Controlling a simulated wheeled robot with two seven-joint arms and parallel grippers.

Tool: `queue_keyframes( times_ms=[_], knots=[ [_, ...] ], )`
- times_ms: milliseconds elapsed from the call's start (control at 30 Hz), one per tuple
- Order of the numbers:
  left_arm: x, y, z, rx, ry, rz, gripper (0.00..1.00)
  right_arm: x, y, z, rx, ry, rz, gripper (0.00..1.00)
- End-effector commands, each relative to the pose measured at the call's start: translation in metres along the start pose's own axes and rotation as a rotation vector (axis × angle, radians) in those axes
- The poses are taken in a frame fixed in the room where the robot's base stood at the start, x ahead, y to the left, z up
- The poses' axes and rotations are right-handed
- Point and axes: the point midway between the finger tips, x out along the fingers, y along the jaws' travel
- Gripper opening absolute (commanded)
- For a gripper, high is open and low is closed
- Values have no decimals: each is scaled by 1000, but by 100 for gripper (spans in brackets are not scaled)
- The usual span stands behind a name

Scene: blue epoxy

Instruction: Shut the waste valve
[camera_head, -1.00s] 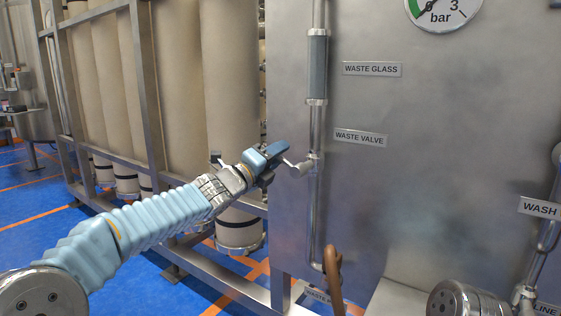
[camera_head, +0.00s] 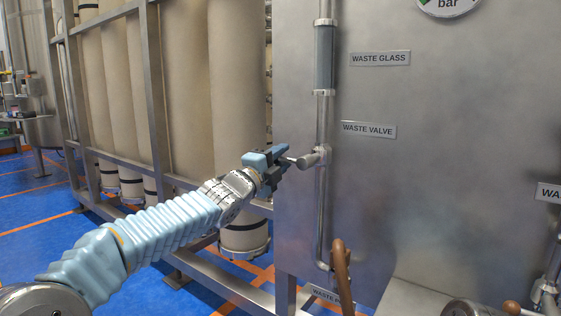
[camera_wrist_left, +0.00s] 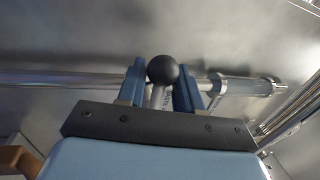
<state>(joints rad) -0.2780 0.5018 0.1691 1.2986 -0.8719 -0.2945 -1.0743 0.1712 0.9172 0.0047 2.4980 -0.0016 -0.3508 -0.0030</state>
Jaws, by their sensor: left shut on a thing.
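The waste valve (camera_head: 317,157) sits on a vertical steel pipe beside the label "WASTE VALVE" (camera_head: 368,129). Its lever sticks out to the left, toward my gripper. My left gripper (camera_head: 285,157) is at the lever, left of the pipe. In the left wrist view the lever's black ball knob (camera_wrist_left: 163,70) shows between the two blue fingers of my left gripper (camera_wrist_left: 160,88), which are shut on the lever. The valve body is mostly hidden behind the gripper in that view. My right gripper is not in view.
The sight glass (camera_head: 324,58) is on the same pipe above the valve. A steel frame (camera_head: 158,100) with tall beige cylinders stands at the left. The steel panel (camera_head: 440,190) right of the valve is largely bare.

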Motion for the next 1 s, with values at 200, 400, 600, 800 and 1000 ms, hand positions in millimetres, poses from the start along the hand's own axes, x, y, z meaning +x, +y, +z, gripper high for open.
queue_keyframes(
  times_ms=[200,400,600,800,1000],
  knots=[
    [0,2,2,-3,-5,4,0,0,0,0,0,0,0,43],
    [0,2,2,-2,-4,5,49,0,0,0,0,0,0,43],
    [0,2,1,-2,-2,3,55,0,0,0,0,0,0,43],
    [-6,2,1,-1,-2,2,55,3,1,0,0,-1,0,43],
    [-44,3,1,0,-3,2,55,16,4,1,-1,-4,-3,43]
  ],
)
